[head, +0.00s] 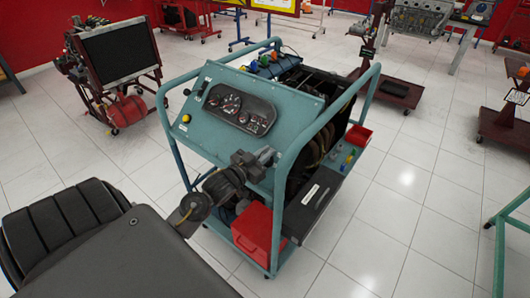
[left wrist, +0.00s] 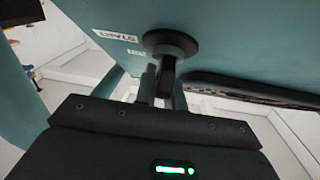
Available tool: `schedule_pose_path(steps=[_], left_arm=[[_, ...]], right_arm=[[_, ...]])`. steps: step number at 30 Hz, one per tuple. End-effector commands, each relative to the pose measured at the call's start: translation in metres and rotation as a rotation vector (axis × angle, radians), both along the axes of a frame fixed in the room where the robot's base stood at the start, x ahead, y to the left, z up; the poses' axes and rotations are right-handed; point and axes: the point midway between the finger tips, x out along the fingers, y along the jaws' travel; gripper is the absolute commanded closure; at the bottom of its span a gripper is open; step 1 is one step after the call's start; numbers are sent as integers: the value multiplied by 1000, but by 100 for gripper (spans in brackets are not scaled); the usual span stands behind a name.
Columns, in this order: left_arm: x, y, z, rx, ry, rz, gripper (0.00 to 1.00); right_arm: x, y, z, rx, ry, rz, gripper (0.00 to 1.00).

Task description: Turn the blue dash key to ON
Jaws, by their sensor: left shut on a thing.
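The dash key (left wrist: 168,70) shows in the left wrist view as a dark tab standing out from a round dark collar (left wrist: 170,43) on the teal dash panel (left wrist: 235,40). It looks dark there, not clearly blue. My left gripper (left wrist: 163,88) has its two grey fingers closed on either side of the key. My right gripper is out of view.
The teal frame's tube (head: 310,140) rises close to the right of my left gripper. A red box (head: 257,233) sits below it. A white label (left wrist: 117,34) is beside the collar. Other trainers, including a radiator stand (head: 120,55), stand farther off on tiled floor.

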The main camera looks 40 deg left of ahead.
Motion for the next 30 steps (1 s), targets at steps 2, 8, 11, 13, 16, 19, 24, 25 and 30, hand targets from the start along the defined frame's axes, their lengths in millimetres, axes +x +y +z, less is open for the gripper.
schedule_pose_path(steps=[2, 8, 11, 13, 16, 19, 24, 25, 30], left_arm=[[0, -1, 1, 38, 4, -41, 100], [-1, -4, 1, 148, 7, -166, 100], [-1, -6, 0, 205, 8, -229, 100], [-1, -7, 0, 243, 7, -272, 100], [-2, -8, -1, 294, 8, -329, 100], [-2, -10, -2, 339, 9, -381, 100], [-3, -11, -3, 399, 10, -448, 100], [-3, -12, -3, 407, 10, -458, 100], [-4, -13, -4, 439, 11, -495, 100]], right_arm=[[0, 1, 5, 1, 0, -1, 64], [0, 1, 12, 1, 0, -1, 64], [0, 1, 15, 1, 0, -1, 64], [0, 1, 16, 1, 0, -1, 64], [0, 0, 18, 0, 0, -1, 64], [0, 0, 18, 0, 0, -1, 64], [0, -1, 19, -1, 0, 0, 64], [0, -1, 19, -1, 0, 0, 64], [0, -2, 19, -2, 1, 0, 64]])
